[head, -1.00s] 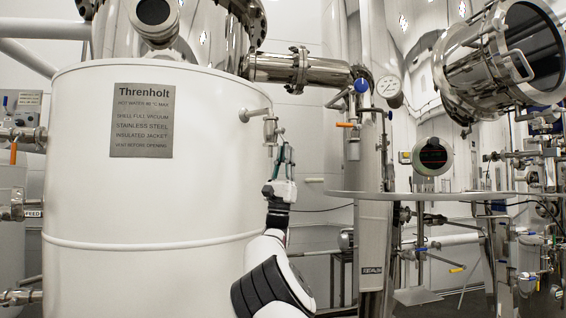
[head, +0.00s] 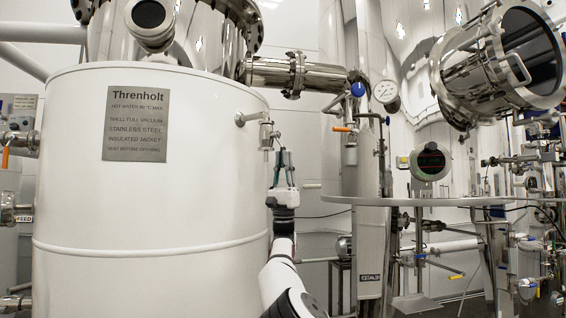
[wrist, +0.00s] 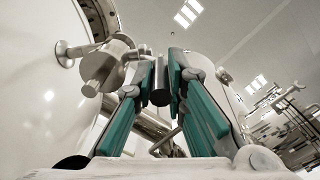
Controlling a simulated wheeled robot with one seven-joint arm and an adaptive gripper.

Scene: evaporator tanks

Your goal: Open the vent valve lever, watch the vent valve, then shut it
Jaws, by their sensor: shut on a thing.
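The vent valve (head: 265,133) is a small metal fitting on a short pipe from the right side of the white tank (head: 150,210). In the wrist view the valve (wrist: 104,66) shows at upper left, beside my fingers. My gripper (head: 282,158) points up just right of and slightly below the valve. In the wrist view its teal-padded fingers (wrist: 162,70) are closed on a dark, round-ended bar between their tips, which appears to be the vent valve lever (wrist: 160,92). The lever's joint with the valve is hidden by the fingers, and its angle is hard to tell.
The tank carries a Threnholt plate (head: 137,124). A steel pipe (head: 290,74) runs above the valve to a column with a gauge (head: 386,91) and an orange-handled valve (head: 342,129). A horizontal rail (head: 420,201) lies right of my gripper.

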